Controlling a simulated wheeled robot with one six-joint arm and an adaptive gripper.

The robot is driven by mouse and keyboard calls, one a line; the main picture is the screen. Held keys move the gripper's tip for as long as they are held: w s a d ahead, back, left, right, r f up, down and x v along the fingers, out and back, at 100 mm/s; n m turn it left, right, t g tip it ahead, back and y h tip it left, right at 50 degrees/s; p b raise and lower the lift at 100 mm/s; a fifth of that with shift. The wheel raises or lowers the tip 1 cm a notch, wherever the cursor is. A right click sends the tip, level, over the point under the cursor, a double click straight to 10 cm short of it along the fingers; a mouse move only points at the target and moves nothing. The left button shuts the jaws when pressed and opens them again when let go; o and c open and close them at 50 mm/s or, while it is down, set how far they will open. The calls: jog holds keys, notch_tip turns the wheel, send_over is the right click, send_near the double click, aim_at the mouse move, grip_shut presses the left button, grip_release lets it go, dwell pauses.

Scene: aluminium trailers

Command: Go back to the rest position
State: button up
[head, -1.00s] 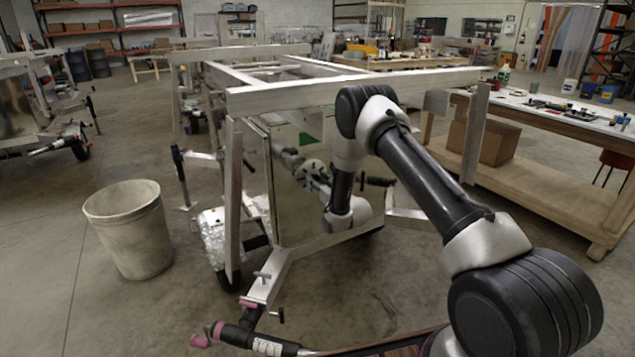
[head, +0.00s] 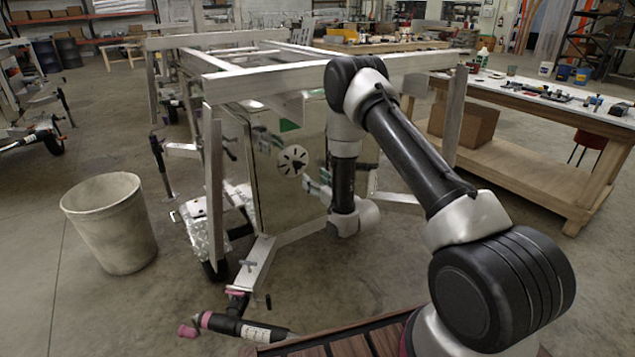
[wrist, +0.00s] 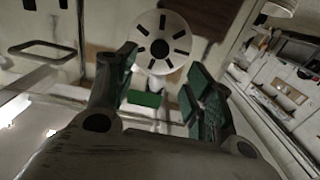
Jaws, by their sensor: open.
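My gripper (head: 318,188) is in front of a shiny metal panel (head: 268,205) at the front of the aluminium trailer frame (head: 300,68). In the head view it is small and partly hidden behind my arm. In the wrist view my gripper (wrist: 160,85) shows two separated fingers with green pads and nothing between them. A pale round disc with dark slots (wrist: 162,42) shows beyond the fingers. The disc also appears at the panel in the head view (head: 293,160); I cannot tell whether it is fixed there or reflected.
A grey bin (head: 112,225) stands on the floor at left. A workbench (head: 545,105) with tools and a cardboard box (head: 465,125) on its lower shelf stands at right. The trailer's tongue (head: 252,265) reaches toward me. Open floor lies at left.

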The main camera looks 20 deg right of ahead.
jog(key=shift+s+d, duration=0.15)
jog(key=shift+s, duration=0.3)
jog(key=s+d+f+g+h, duration=0.1)
jog(key=s+f+g, duration=0.2)
jog(key=f, duration=0.4)
jog(key=s+d+f+g+h, duration=0.1)
jog(key=s+f+g, duration=0.15)
jog(key=f, duration=0.35)
jog(key=s+d+g+h, duration=0.2)
jog(key=s+d+g, duration=0.1)
jog(key=s+g, duration=0.3)
jog(key=s+d+r+m, duration=0.1)
jog(key=s+d+r, duration=0.1)
jog(key=s+r, duration=0.9)
jog(key=s+d+r+m+g+h, duration=0.1)
jog(key=s+d+r, duration=0.1)
jog(key=s+r, duration=0.9)
jog(key=s+d+r+m, duration=0.1)
jog(key=s+d+r, duration=0.1)
jog(key=s+r, duration=0.9)
notch_tip(320, 180, up, 10)
jog(key=shift+s+d+r+h, duration=0.1)
jog(key=shift+s+d+h, duration=0.05)
jog(key=shift+s+h, duration=0.2)
